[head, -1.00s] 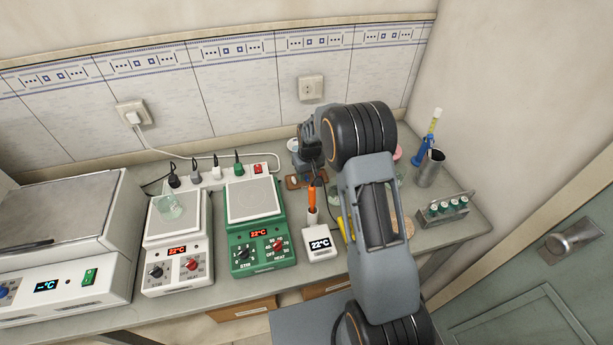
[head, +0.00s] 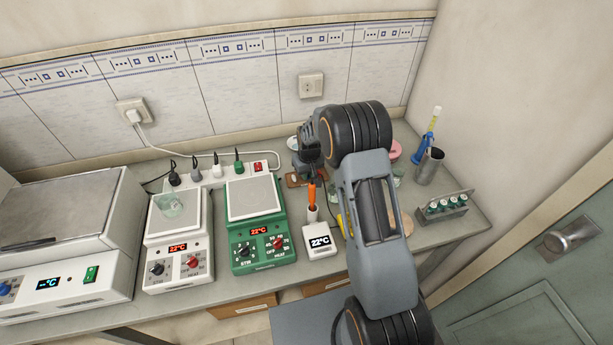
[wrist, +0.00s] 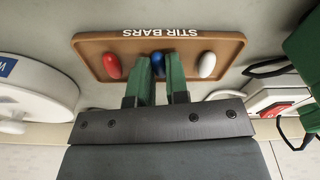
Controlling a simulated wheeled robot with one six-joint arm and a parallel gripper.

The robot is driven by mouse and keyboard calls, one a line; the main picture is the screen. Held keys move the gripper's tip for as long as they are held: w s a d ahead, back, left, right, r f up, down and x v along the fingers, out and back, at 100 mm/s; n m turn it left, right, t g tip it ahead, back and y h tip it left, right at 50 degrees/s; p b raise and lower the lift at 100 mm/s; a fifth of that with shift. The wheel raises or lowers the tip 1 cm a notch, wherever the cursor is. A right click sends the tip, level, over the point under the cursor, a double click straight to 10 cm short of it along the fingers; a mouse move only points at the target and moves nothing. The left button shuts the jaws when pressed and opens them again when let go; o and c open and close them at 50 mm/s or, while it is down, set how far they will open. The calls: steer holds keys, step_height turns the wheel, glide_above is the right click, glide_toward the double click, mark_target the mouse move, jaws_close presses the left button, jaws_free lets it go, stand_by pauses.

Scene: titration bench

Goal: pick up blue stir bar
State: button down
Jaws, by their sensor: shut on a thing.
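The blue stir bar (wrist: 158,63) shows in the wrist view between the green fingertips of my gripper (wrist: 160,72). It is in the middle of a brown tray (wrist: 200,40) lettered "STIR BARS". My gripper is shut on the blue stir bar; I cannot tell whether the bar touches the tray. A red stir bar (wrist: 113,66) and a white stir bar (wrist: 207,65) lie on the tray at either side. In the head view the tray (head: 292,181) shows only in part, and my arm hides the stir bars.
The green stirrer hotplate (head: 258,236) and the white hotplate with a glass beaker (head: 172,202) stand left of the tray. A white temperature unit (head: 319,241) with an orange-handled item (head: 312,195) is in front. A vial rack (head: 446,206) stands at the right.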

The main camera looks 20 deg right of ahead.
step_height(320, 180, up, 10)
steer(key=b, duration=0.1)
steer(key=shift+b, duration=0.4)
steer(key=shift+r, duration=0.1)
stand_by(0.4)
